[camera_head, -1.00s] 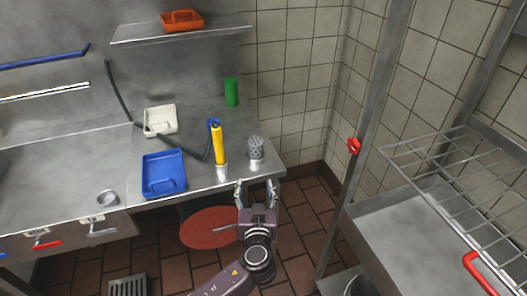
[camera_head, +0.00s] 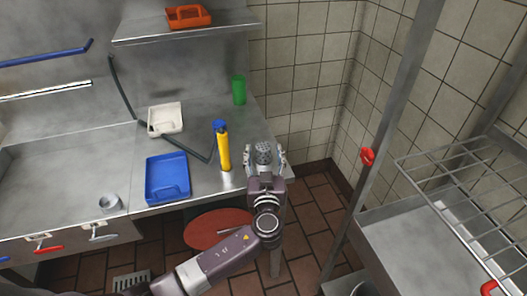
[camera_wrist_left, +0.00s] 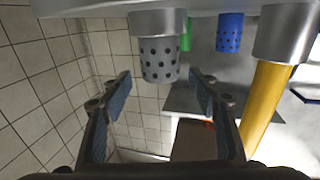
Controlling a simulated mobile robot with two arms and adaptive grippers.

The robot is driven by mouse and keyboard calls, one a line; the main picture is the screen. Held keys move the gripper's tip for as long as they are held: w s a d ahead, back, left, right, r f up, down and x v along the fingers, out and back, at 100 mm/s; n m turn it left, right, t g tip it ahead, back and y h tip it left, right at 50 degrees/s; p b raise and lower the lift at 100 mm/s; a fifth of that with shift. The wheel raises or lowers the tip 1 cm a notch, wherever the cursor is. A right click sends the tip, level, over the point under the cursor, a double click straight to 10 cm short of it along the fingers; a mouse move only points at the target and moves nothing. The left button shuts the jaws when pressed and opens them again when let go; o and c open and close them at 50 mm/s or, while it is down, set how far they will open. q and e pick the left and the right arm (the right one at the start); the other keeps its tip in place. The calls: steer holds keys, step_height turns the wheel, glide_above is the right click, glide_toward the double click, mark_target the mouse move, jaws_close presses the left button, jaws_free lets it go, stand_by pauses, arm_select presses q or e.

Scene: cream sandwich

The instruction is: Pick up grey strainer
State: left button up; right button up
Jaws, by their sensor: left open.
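The grey strainer (camera_head: 264,149) is a perforated metal cup near the right front corner of the steel counter. My left gripper (camera_head: 264,157) is open at the counter's front edge, with one finger on each side of the strainer in the head view. In the left wrist view the strainer (camera_wrist_left: 160,60) shows its holes and a smooth metal band, and appears between and just beyond the open fingertips (camera_wrist_left: 160,80). I see gaps on both sides of it, and the fingers do not visibly touch it. My right gripper is not in view.
A yellow cylinder (camera_head: 224,152) with a metal base stands close left of the strainer. A blue tray (camera_head: 167,199), a white tray (camera_head: 166,131) and a green cup (camera_head: 239,90) are on the counter. A wire rack (camera_head: 460,190) stands at the right. The floor between is open.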

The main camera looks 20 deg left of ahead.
arm_select(q)
steer(key=shift+x, duration=1.25)
steer(key=shift+w+a, duration=0.2)
steer(key=c, duration=1.3)
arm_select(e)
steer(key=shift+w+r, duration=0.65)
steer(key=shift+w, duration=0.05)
